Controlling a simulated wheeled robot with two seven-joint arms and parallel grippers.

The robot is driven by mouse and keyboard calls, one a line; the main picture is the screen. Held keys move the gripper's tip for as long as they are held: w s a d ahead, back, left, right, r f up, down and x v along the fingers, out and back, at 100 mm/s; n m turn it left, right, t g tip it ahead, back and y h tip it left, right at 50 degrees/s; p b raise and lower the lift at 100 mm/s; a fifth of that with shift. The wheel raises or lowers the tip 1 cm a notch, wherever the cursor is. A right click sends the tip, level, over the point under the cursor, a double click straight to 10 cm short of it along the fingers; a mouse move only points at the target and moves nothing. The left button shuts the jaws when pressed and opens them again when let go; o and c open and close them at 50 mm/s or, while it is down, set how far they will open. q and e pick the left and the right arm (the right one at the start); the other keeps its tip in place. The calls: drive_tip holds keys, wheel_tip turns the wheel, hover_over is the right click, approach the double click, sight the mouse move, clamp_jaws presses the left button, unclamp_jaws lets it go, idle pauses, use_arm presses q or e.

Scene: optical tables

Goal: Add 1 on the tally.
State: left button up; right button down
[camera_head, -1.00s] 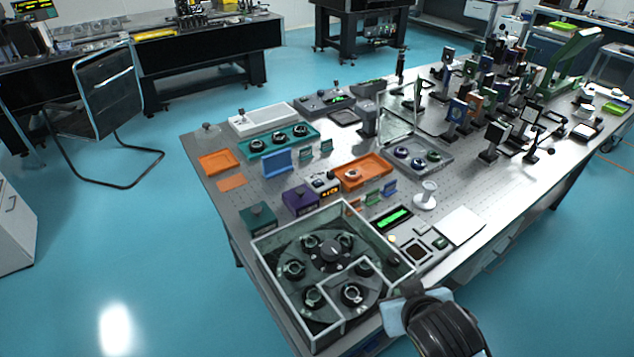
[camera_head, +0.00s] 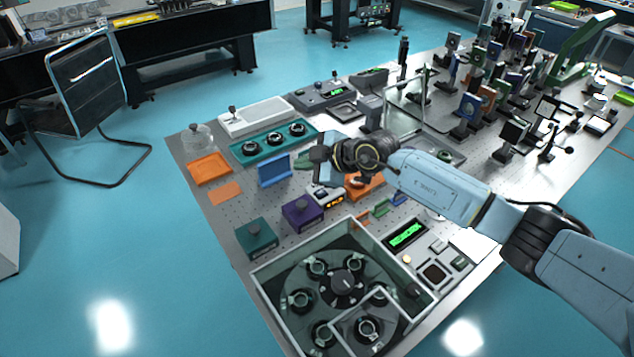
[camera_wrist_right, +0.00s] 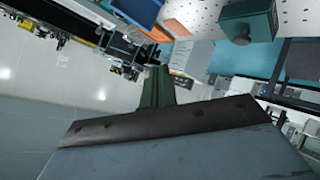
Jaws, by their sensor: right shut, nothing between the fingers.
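My right gripper (camera_head: 301,164) is shut and empty. In the head view it appears above and behind the counter, near the blue stand, and its arm reaches in from the right. In the right wrist view its dark green fingers (camera_wrist_right: 157,88) are together, and the counter cannot be made out there. My left gripper is not in view.
A teal box (camera_head: 257,239) stands left of the purple box; its knob shows in the right wrist view. A clear-walled enclosure (camera_head: 262,285) with a carousel fills the front. The blue stand (camera_head: 274,170) and orange tray (camera_head: 209,168) are behind. My arm partly covers another orange tray (camera_head: 366,186).

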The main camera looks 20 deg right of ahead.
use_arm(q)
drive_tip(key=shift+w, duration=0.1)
use_arm(e)
drive_tip(key=w+d+f+m+h, duration=0.1)
drive_tip(key=w+d+h, duration=0.1)
drive_tip(key=d, duration=0.3)
drive_tip(key=shift+w+d+g+h, duration=0.3)
drive_tip(key=shift+d+h, duration=0.1)
drive_tip(key=shift+h, duration=0.1)
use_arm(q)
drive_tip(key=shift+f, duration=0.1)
use_arm(e)
drive_tip(key=shift+f, duration=0.1)
drive_tip(key=b, duration=0.8)
hover_over(325, 194)
wheel_tip(325, 194, down, 8)
drive_tip(key=shift+f, duration=0.1)
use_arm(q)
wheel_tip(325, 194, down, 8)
use_arm(e)
drive_tip(key=shift+a+f, duration=0.1)
drive_tip(key=shift+f, duration=0.15)
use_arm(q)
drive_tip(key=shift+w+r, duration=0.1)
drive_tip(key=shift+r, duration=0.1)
use_arm(e)
drive_tip(key=shift+f, duration=0.1)
drive_tip(key=shift+f, duration=0.35)
